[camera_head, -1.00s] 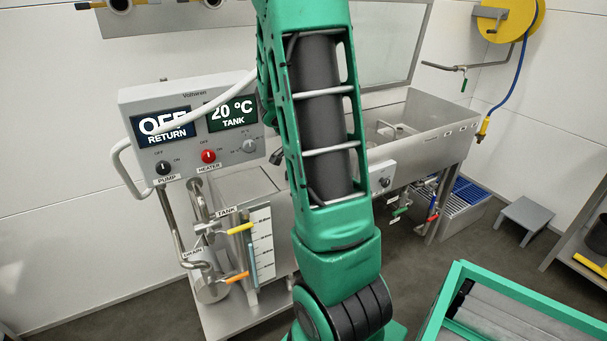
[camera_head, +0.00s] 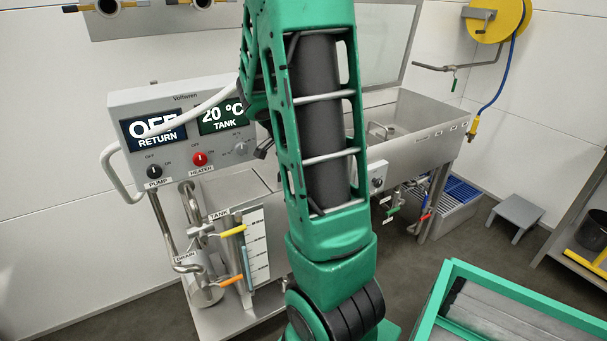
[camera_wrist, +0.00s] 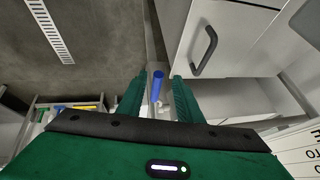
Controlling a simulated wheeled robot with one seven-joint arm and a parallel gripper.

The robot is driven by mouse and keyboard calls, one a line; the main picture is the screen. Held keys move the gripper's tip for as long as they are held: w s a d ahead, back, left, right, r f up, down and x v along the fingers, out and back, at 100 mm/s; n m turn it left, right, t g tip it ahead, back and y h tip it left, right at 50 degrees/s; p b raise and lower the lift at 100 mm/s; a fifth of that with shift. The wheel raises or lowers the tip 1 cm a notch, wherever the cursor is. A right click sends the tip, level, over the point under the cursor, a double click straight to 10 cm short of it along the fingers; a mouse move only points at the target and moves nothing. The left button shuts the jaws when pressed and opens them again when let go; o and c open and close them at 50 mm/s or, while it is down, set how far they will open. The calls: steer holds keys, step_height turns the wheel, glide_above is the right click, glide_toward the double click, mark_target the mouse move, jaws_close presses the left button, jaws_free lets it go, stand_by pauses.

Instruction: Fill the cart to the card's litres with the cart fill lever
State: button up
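In the wrist view, my gripper (camera_wrist: 160,85) has its two green fingers apart. A blue lever handle (camera_wrist: 158,86) lies between them, with a visible gap on each side. No label shows on it, so I cannot tell whether it is the cart fill lever. In the head view my arm's middle part hides this area, and my gripper is out of sight. The tank's yellow lever (camera_head: 232,231) and orange lever (camera_head: 231,281) stand beside a white level scale (camera_head: 257,248). No cart or card can be made out for certain.
The control panel (camera_head: 185,130) reads OFF for return and 20 °C for tank. A steel sink (camera_head: 420,135) is behind, with green and red valve handles below. A grey stool (camera_head: 518,213) stands at right. A cabinet handle (camera_wrist: 206,52) is close to my gripper in the wrist view.

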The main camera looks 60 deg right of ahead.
steer(key=v, duration=0.7)
steer(key=shift+f, duration=0.1)
stand_by(0.4)
steer(key=s+a+n+y, duration=0.3)
steer(key=s+a+n, duration=0.5)
steer(key=a, duration=0.2)
steer(key=s+a+n+y, duration=0.3)
steer(key=s+a+n, duration=0.4)
steer(key=a, duration=0.4)
steer(key=shift+s+a+n, duration=0.15)
steer(key=shift+s+n, duration=0.2)
steer(key=shift+n, duration=0.45)
steer(key=shift+w+f, duration=0.1)
steer(key=shift+w, duration=0.5)
